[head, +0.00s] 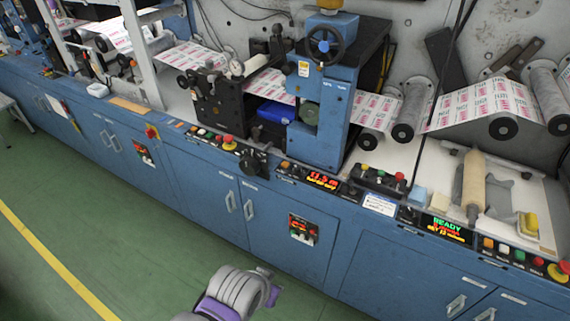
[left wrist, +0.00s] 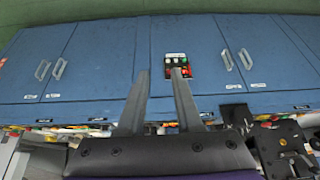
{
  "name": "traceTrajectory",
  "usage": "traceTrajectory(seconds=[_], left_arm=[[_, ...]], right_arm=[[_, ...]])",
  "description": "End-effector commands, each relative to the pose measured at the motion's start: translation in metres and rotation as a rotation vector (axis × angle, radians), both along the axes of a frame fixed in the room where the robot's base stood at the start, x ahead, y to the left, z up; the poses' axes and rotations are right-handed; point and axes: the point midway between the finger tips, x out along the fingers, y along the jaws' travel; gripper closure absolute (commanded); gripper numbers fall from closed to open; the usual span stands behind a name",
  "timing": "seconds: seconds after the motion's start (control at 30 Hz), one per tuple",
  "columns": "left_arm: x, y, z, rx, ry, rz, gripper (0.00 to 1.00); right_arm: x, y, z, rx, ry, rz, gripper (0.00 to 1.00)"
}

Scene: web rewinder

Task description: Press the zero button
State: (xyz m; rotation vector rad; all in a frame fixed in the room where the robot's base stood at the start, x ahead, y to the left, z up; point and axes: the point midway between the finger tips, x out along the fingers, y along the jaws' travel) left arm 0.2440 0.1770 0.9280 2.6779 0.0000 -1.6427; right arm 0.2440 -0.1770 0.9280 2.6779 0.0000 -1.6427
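I cannot pick out a button labelled zero; the labels are too small to read. Small buttons sit beside the orange-lit display (head: 322,181) on the blue machine's front ledge, and more sit beside the display reading READY (head: 446,229). A black box with several coloured buttons (head: 378,181) stands between them. In the left wrist view my left gripper (left wrist: 160,71) is open and empty, its fingers apart in front of the blue cabinet doors. A grey and purple part of my arm (head: 238,292) shows at the bottom of the head view. My right gripper is not in view.
A wooden-looking roller (head: 473,184) lies at right. The green floor (head: 110,240) is clear.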

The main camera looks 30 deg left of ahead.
Motion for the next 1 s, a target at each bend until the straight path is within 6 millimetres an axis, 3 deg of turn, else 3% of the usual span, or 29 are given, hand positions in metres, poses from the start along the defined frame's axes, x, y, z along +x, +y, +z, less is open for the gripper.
traceTrajectory(seconds=[0.03, 0.17, 1.0], left_arm=[[0.0000, 0.0000, 0.0000, 0.000, 0.000, 0.000, 0.77], [0.0000, 0.0000, 0.0000, 0.000, 0.000, 0.000, 1.00], [0.0000, 0.0000, 0.0000, 0.000, 0.000, 0.000, 1.00]], right_arm=[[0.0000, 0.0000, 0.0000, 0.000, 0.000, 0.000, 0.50], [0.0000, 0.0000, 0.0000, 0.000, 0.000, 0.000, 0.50], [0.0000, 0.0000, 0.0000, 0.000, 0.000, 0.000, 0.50]])
